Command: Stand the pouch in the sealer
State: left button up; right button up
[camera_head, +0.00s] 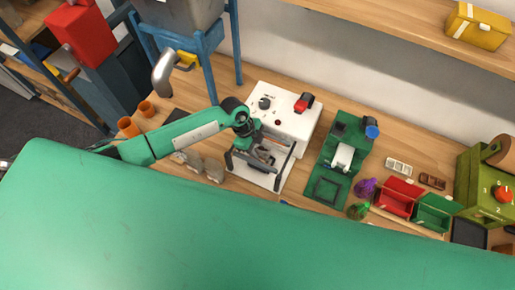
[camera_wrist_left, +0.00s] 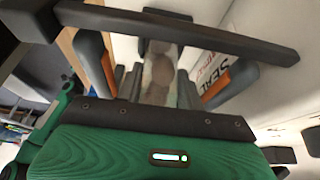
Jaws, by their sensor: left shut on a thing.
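The white sealer (camera_head: 286,120) stands on the bench, with a knob and a red-and-black part on top and a black bar frame (camera_head: 285,168) at its front. My left gripper (camera_head: 262,158) is at this front part, over the sealer's white base plate. In the head view the arm hides the pouch. Whether its bottom touches the base is unclear.
Right of the sealer lies a green fixture (camera_head: 333,165), then a red bin (camera_head: 398,195) and a green bin (camera_head: 434,212). Orange cups (camera_head: 128,127) and small greyish pouches (camera_head: 213,169) are on the left.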

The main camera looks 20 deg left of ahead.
pick_arm(q)
jog(key=shift+f, duration=0.75)
jog(key=shift+f, duration=0.15)
jog(key=o, duration=0.8)
jog(key=shift+c, duration=0.2)
